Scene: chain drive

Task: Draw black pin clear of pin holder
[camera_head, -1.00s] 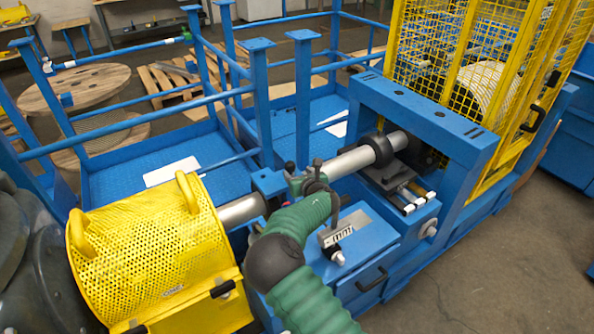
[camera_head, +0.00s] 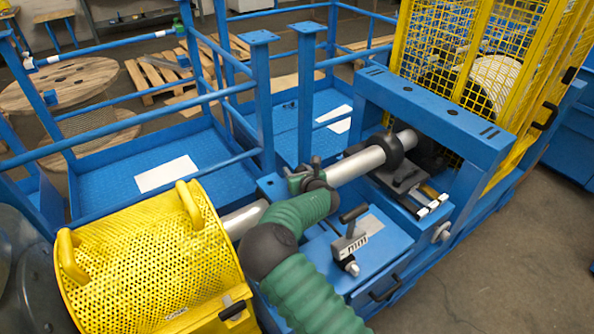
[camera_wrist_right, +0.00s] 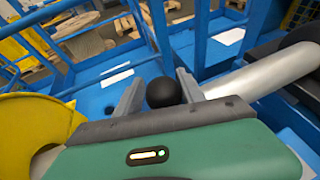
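My right gripper (camera_wrist_right: 160,82) shows in the right wrist view, its two grey fingers apart. A black ball-shaped knob (camera_wrist_right: 163,92), likely the head of the black pin, sits between them. I cannot tell whether the fingers press on it. The knob's lower part is hidden behind my wrist. A blue surface with a dark round hole (camera_wrist_right: 108,109) lies beyond, left of the fingers; I cannot be sure it is the pin holder. In the head view my right gripper (camera_head: 302,180) is over the blue frame beside the steel shaft, partly hidden by my green arm. My left gripper is out of view.
The yellow perforated guard (camera_head: 150,262) is left of my arm. The steel shaft (camera_head: 355,166) runs into a black collar (camera_head: 384,149). A grey bracket with a black handle (camera_head: 352,214) stands on the blue cabinet. Blue rails (camera_head: 262,110) rise behind.

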